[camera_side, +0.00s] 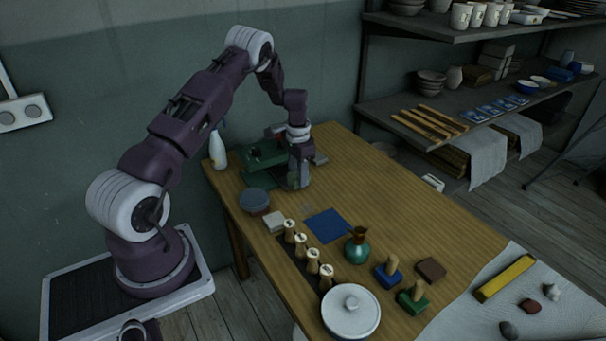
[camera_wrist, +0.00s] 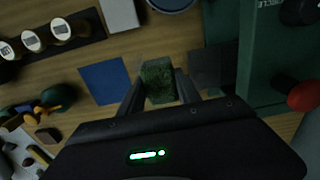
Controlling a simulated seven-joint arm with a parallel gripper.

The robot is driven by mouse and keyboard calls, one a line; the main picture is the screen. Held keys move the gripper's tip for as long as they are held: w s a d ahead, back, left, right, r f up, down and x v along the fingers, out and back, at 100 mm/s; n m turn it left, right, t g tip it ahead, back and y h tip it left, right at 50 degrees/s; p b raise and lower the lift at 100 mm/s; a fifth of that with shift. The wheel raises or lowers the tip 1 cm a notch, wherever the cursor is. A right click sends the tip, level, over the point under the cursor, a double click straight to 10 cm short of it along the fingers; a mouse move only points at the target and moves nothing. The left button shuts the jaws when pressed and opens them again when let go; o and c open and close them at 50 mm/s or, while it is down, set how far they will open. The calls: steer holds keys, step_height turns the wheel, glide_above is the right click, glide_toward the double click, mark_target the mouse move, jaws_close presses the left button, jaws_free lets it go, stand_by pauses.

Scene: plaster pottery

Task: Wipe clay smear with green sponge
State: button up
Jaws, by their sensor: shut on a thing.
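My gripper (camera_side: 298,182) is low over the back part of the wooden table, just right of the green machine. In the wrist view my gripper (camera_wrist: 158,88) is shut on the green sponge (camera_wrist: 158,78), a rough, mottled green block between the two fingers. In the side view the sponge is mostly hidden by the fingers, and I cannot tell whether it touches the table. A faint greyish mark (camera_side: 306,208) on the wood in front of the gripper may be the clay smear.
The green machine (camera_side: 262,155) with a red knob (camera_wrist: 303,96) stands close beside the gripper. The table's right back is clear.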

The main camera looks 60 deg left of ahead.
mark_target(299, 202)
steer(key=shift+f, duration=3.45)
steer(key=shift+d+f, duration=0.25)
steer(key=shift+d, duration=3.45)
steer(key=shift+a, duration=3.55)
steer(key=shift+w+a, duration=0.1)
steer(key=shift+w, duration=0.1)
steer(key=shift+d, duration=3.85)
steer(key=shift+a, duration=3.95)
steer(key=shift+d+r, duration=0.1)
steer(key=shift+r, duration=3.95)
